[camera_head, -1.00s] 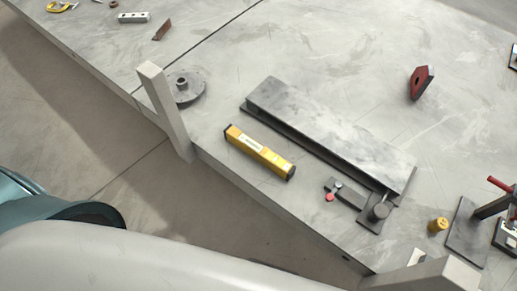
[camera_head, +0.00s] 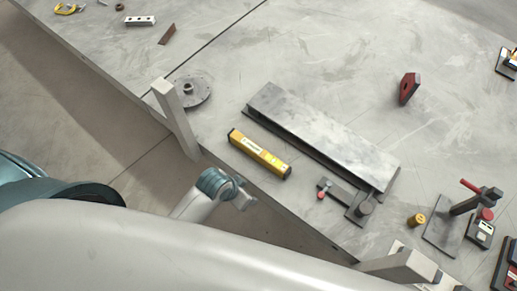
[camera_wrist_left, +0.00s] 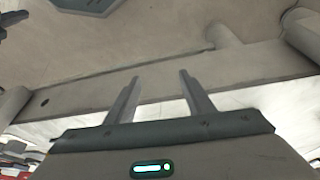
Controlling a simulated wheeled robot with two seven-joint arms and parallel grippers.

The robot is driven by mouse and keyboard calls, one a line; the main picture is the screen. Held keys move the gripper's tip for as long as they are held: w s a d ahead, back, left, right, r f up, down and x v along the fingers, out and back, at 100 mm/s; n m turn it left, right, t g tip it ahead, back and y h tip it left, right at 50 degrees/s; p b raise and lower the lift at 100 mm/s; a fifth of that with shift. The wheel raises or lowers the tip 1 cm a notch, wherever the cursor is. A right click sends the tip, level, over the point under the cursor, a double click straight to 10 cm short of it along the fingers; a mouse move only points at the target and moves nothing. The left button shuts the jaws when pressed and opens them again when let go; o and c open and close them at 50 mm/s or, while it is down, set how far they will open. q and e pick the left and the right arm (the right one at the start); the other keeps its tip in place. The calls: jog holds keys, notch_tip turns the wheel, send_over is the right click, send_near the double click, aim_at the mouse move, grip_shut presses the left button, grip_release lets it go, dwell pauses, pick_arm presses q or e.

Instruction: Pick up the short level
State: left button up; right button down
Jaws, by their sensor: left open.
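The short level is a yellow bar (camera_head: 259,153) with black ends and a pale label. It lies flat on the grey table, near the front edge, in the head view. My left gripper shows in the left wrist view (camera_wrist_left: 157,80) with its two fingers apart and nothing between them. In the head view a teal and grey end part of my arm is beyond the table's front edge, below the level and apart from it; its fingers are not clear there. The level cannot be made out in the left wrist view. My right gripper is in neither view.
A long grey metal beam (camera_head: 325,137) lies just behind the level. A grey post (camera_head: 175,118) rises at the table edge to the left, by a round flange (camera_head: 190,92). A small clamp-like part (camera_head: 345,199) and a brass cylinder (camera_head: 416,220) are to the right.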

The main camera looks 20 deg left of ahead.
pick_arm(q)
jog(key=w+d+r+m+g+h+p, duration=0.1)
jog(key=w+d+r+m, duration=0.35)
jog(key=r, duration=0.35)
jog(key=w+d+r+m+g+h+p, duration=0.1)
jog(key=w+d+r+m, duration=0.3)
jog(key=d+r+m, duration=0.3)
notch_tip(320, 180, up, 6)
jog(key=f+m+g+y, duration=0.1)
jog(key=m+g+y, duration=0.1)
jog(key=m+y, duration=0.25)
send_over(260, 152)
jog(key=shift+a+r+m+p, duration=0.1)
jog(key=shift+r+m+p, duration=0.15)
jog(key=shift+m+p, duration=0.2)
notch_tip(260, 152, down, 11)
jog(key=shift+f+b, duration=0.1)
jog(key=shift+b, duration=0.45)
jog(key=shift+f+b, duration=0.45)
jog(key=shift+f, duration=0.1)
